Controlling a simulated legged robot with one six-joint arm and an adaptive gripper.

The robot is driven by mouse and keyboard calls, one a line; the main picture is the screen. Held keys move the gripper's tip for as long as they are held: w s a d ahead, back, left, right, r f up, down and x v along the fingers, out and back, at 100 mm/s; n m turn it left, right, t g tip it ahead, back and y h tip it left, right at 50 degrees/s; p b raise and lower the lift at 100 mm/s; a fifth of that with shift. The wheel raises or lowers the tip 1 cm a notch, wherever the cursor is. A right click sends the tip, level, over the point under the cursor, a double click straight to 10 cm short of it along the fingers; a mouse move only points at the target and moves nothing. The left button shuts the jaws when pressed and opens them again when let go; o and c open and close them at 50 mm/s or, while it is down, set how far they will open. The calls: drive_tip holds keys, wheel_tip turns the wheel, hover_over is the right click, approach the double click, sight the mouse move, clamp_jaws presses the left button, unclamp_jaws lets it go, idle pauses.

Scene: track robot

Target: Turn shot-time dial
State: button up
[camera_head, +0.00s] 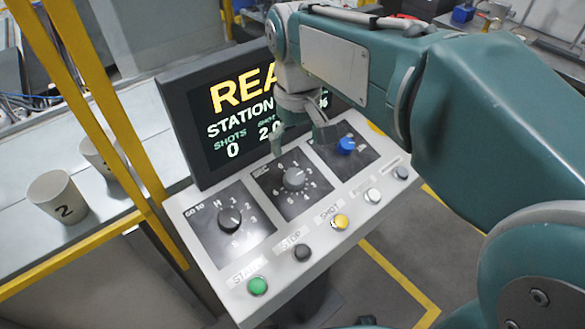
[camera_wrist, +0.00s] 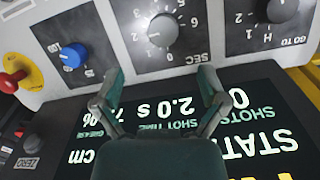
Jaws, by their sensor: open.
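The shot-time dial (camera_head: 294,178) is a round grey knob in the middle of the console's three dial panels, with numbers around it. In the wrist view the same dial (camera_wrist: 162,30) is marked SEC and sits at the top centre. My gripper (camera_head: 301,143) hangs at the upper edge of the dial panel, in front of the screen. In the wrist view its two fingers (camera_wrist: 163,75) are spread apart and empty, with the dial beyond and between them. The fingers look clear of the knob. The screen (camera_wrist: 240,125) reads 2.0 s shot time.
The black GOTO dial (camera_head: 229,219) is to the left and the blue dial (camera_head: 346,145) to the right. Buttons, including green (camera_head: 258,286) and yellow (camera_head: 341,221), line the front edge. A red knob (camera_wrist: 14,78) is at the wrist view's left. Yellow posts and cups stand left.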

sight(294, 176)
drive_tip(key=f, duration=0.5)
drive_tip(key=a+f, duration=0.1)
drive_tip(key=f, duration=0.1)
drive_tip(key=shift+f, duration=0.25)
drive_tip(key=shift+d+f, duration=0.25)
drive_tip(key=shift+f, duration=0.25)
drive_tip(key=c, duration=1.1)
